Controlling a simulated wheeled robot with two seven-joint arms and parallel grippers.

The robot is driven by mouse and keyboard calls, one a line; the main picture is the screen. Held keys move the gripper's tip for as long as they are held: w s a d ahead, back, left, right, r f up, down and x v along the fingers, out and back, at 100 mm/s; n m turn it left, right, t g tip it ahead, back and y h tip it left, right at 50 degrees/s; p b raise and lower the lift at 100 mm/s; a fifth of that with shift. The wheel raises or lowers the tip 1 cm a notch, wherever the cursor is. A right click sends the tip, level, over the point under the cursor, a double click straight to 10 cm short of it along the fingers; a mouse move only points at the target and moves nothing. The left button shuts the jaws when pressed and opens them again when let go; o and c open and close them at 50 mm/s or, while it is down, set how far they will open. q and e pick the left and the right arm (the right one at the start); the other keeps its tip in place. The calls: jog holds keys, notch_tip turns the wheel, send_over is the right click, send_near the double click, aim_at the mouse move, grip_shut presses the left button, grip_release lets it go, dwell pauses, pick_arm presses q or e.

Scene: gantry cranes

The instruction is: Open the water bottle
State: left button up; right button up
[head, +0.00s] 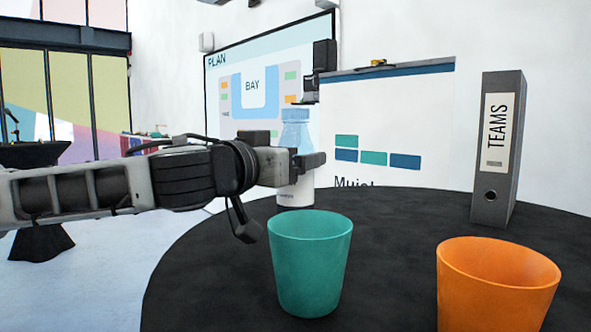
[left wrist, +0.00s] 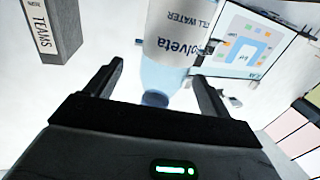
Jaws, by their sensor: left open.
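A water bottle (head: 296,190) stands on the dark round table, with a translucent blue upper part and a white lower part. My left gripper (head: 300,160) is level with its middle in the head view, and a finger covers part of it. In the left wrist view the bottle (left wrist: 176,45) appears upside down, with its dark blue cap (left wrist: 155,99) lowest. The open fingers of my left gripper (left wrist: 153,88) show on either side of the cap end, with gaps. I cannot tell whether a finger touches it. My right gripper is not in view.
A teal cup (head: 308,265) and an orange cup (head: 495,290) stand at the front of the table (head: 400,215). A grey TEAMS binder (head: 497,150) stands upright at the right. A clipboard (head: 390,125) and a plan board (head: 225,110) are behind. The table's middle is clear.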

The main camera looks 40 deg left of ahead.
pick_arm(q)
jog(key=shift+w+a, duration=0.15)
jog(key=shift+w, duration=0.25)
jog(key=w+p, duration=0.1)
jog(key=p, duration=0.1)
jog(key=w+p, duration=0.1)
jog(key=w, duration=0.1)
jog(key=w+a+p, duration=0.1)
jog(key=p, duration=0.1)
jog(key=shift+w+a+f+p, duration=0.1)
jog(key=shift+w+f+p, duration=0.15)
jog(key=shift+p, duration=0.1)
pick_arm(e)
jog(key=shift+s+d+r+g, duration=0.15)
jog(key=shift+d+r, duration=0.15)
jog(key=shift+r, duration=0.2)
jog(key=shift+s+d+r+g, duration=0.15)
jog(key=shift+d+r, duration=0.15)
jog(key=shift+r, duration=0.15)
pick_arm(q)
jog(key=c, duration=1.2)
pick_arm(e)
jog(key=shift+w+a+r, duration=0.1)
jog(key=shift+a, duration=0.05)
